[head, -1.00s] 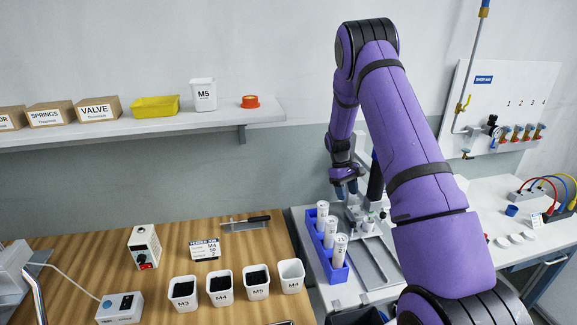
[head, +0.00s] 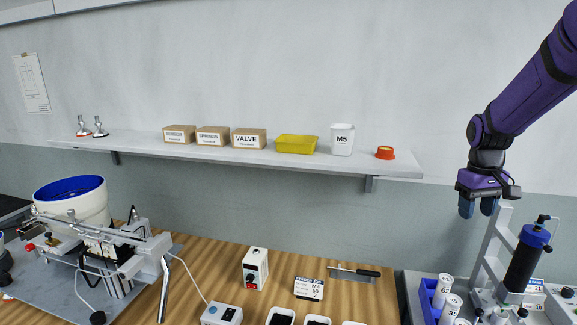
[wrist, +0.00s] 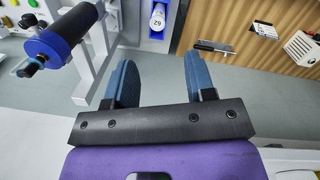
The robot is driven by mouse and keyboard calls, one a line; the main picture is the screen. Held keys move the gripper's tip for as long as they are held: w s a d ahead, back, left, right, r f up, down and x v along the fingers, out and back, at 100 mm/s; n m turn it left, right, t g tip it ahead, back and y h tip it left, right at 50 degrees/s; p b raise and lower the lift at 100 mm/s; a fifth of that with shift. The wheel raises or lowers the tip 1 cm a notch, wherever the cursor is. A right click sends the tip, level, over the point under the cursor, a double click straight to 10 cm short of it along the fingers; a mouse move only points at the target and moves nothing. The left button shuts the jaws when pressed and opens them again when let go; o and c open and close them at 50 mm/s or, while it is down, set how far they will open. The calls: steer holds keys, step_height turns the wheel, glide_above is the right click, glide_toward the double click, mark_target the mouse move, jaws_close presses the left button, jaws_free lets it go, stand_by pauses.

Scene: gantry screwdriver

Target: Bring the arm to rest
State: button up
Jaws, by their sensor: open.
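My gripper (head: 478,207) hangs from the purple arm at the right of the head view, fingers pointing down. In the wrist view its two blue fingers (wrist: 160,85) are apart with nothing between them. It is in the air, above and left of a black cylinder with a blue cap (head: 525,260) on a grey stand. The cylinder also shows at the upper left of the wrist view (wrist: 62,32). A blue rack (head: 430,298) with white-capped tubes is below the gripper.
A wall shelf (head: 240,157) holds boxes, a yellow bin (head: 296,144), a white M5 tub (head: 342,140) and an orange-red item (head: 385,153). On the wooden bench are a flat tool (head: 354,273), a sign (head: 309,288) and several tubs. A bowl feeder (head: 72,205) stands far left.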

steer(key=s+a+r+t, duration=0.3)
steer(key=s+a+r, duration=0.5)
steer(key=s+r, duration=0.3)
steer(key=s+a+t, duration=0.1)
steer(key=s+a, duration=0.1)
steer(key=s, duration=0.6)
steer(key=s+a+t, duration=0.1)
steer(key=s+a, duration=0.2)
steer(key=s, duration=0.4)
steer(key=shift+s+a+r+m+t+y, duration=0.25)
steer(key=shift+s+r+m+t+y, duration=0.05)
steer(key=shift+s+r+t, duration=0.15)
steer(key=shift+w+d, duration=0.1)
stand_by(0.4)
